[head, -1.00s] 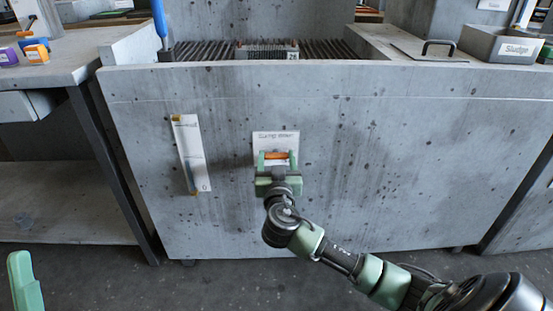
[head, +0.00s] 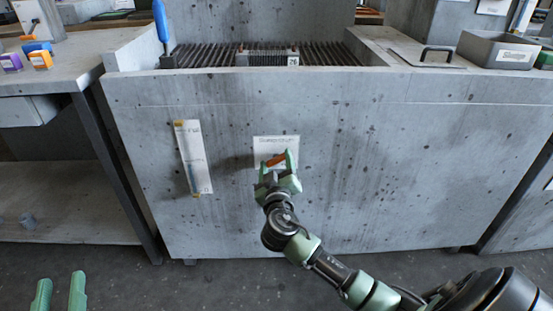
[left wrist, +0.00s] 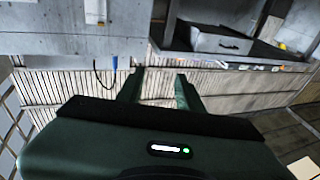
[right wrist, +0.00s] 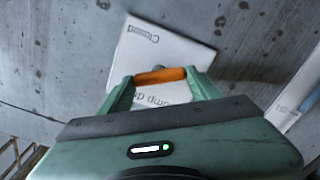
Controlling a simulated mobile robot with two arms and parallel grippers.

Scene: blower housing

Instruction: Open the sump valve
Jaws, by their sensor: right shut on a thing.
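The orange valve handle (head: 275,160) is on the front of the grey concrete tank, by a white label plate (head: 263,144). My right gripper (head: 277,165) is shut on the handle, which is tilted with its right end higher. In the right wrist view the handle (right wrist: 160,76) lies between the two green fingertips. The plate (right wrist: 178,50) there shows the word "Closed" and part of another line. My left gripper (head: 60,292) is open and empty, low at the left in front of the tank. In the left wrist view its fingers (left wrist: 158,88) are apart with nothing between them.
A white strip gauge (head: 193,157) is on the tank front, left of the valve. A blue-handled tool (head: 160,20) stands at the tank's top left. A grey bin (head: 499,49) sits at top right. A workbench (head: 50,76) flanks the tank at left.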

